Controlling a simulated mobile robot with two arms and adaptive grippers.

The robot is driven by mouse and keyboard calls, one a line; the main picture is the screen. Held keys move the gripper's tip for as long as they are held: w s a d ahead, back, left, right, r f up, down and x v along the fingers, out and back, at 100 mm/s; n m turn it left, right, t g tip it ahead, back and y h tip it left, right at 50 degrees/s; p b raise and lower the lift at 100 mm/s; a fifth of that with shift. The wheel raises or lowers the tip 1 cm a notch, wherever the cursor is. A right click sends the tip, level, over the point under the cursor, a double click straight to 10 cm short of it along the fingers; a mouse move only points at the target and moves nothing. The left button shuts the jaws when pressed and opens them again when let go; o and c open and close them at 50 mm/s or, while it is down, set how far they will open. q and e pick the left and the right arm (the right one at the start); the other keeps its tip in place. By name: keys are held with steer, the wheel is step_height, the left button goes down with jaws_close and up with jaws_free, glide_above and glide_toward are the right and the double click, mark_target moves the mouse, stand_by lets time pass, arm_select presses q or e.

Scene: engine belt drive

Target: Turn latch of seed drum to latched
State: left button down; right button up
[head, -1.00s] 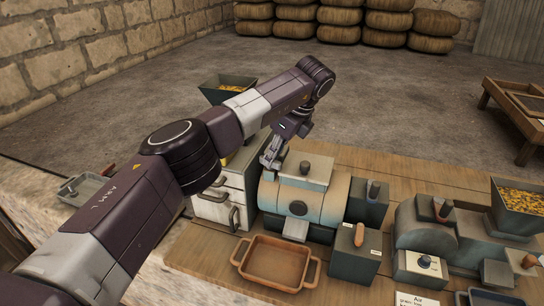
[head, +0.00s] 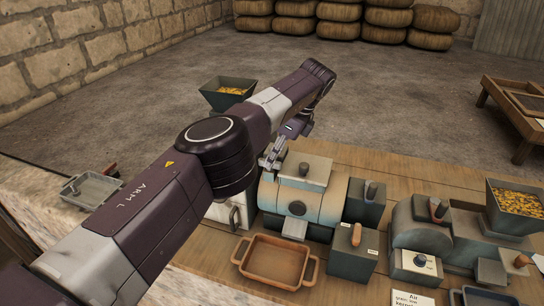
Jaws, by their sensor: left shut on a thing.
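The seed drum (head: 325,207), a rounded pale blue and beige housing, sits on the wooden bench in the middle of the head view. A lid with a dark knob (head: 304,169) is on its top. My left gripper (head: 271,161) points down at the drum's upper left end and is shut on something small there. It looks like the drum's latch, but the fingers hide it, so its exact angle cannot be told. My right gripper is not in view.
A rust-brown tray (head: 244,262) lies in front of the drum. Dark control boxes with handles (head: 351,263) stand to its right, then a second machine (head: 420,236) with a seed hopper (head: 515,222). Another hopper (head: 228,84) stands behind my left arm.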

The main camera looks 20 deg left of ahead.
arm_select(q)
steer(key=shift+w+r, duration=0.1)
stand_by(0.4)
steer(key=c, duration=1.9)
jaws_free()
steer(key=shift+c, duration=0.2)
